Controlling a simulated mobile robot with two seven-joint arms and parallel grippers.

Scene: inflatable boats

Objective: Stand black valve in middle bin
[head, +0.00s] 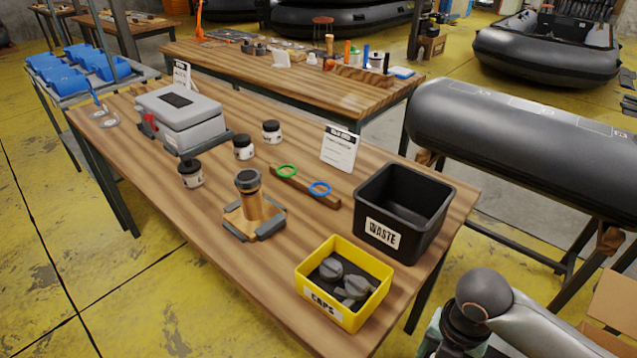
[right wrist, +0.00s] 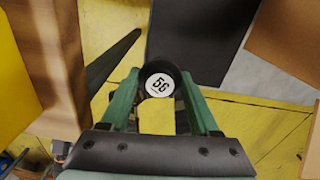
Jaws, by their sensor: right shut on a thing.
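My right gripper (right wrist: 160,88) is shut on a black round piece, which I take to be the black valve (right wrist: 175,72). Its white end face carries a mark like "5G" and points at the right wrist camera. The green fingers are on either side of it. In the head view my right arm is at the bottom right, beyond the table's near right end, and the valve cannot be made out there. Several blue bins (head: 64,77) stand on a cart at the far left; I cannot tell which is the middle one. My left gripper is not in view.
A black boat tube (head: 510,135) lies at the right.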

